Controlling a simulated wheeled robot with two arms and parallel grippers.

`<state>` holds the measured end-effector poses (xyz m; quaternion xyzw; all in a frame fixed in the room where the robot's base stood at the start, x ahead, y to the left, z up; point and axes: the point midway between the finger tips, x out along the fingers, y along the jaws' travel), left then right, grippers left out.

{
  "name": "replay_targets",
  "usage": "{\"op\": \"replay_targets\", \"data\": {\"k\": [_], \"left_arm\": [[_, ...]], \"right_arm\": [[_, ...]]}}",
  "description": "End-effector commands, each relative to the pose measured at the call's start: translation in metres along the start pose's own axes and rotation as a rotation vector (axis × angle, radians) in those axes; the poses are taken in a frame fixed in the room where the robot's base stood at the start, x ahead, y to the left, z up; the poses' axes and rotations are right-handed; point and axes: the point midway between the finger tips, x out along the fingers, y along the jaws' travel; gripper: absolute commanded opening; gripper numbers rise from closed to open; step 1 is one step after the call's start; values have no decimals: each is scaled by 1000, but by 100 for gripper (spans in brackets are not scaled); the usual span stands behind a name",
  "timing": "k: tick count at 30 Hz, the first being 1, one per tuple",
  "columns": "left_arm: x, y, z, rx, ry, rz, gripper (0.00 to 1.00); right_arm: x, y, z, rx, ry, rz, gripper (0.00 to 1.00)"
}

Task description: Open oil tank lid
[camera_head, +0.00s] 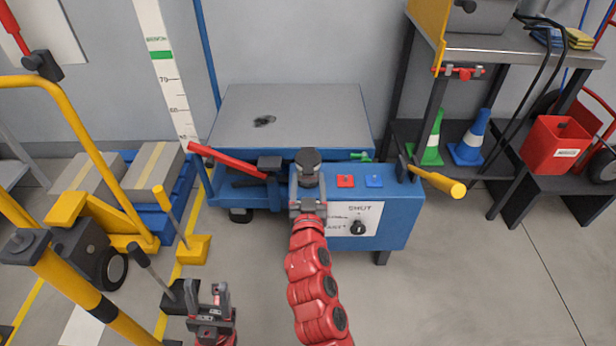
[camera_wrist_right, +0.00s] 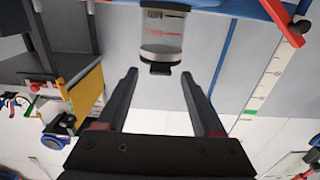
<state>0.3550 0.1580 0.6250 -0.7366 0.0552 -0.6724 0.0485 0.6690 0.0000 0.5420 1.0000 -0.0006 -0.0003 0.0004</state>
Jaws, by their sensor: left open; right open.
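The oil tank is a clear cylinder (camera_wrist_right: 164,30) with a metal collar and a dark lid (camera_wrist_right: 160,69), upside down in the right wrist view. In the head view its round dark lid (camera_head: 308,156) shows at the front edge of the blue lift table. My right gripper (camera_head: 308,188) is open and close to the lid. In the wrist view its two fingers (camera_wrist_right: 159,76) stand either side of the lid, with gaps visible; contact is not seen. My left gripper (camera_head: 207,292) is open and empty, low over the floor at the lower left.
The blue lift table (camera_head: 300,105) carries a control panel (camera_head: 352,218) with a dial, red and blue buttons, a red lever (camera_head: 228,161) and a yellow-handled lever (camera_head: 438,182). A yellow-framed cart (camera_head: 75,230) stands left. A shelf bench (camera_head: 500,45) with cones stands right. Floor at front right is clear.

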Motion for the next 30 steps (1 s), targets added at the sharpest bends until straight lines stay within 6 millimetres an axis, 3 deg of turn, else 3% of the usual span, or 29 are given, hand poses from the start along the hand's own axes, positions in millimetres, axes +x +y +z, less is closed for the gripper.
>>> {"op": "replay_targets", "data": {"k": [6, 16, 27, 30], "left_arm": [[-4, 1, 0, 0, 3, 7, 50], [-3, 1, 0, 0, 4, 7, 50], [-3, 1, 0, 0, 4, 7, 50], [-3, 1, 0, 0, 4, 7, 50]], "right_arm": [[22, 0, 1, 1, 0, 0, 68], [25, -1, 0, 1, 0, -1, 68], [24, -1, 0, 1, 0, -1, 1], [24, -1, 0, 1, 0, -1, 0]]}}
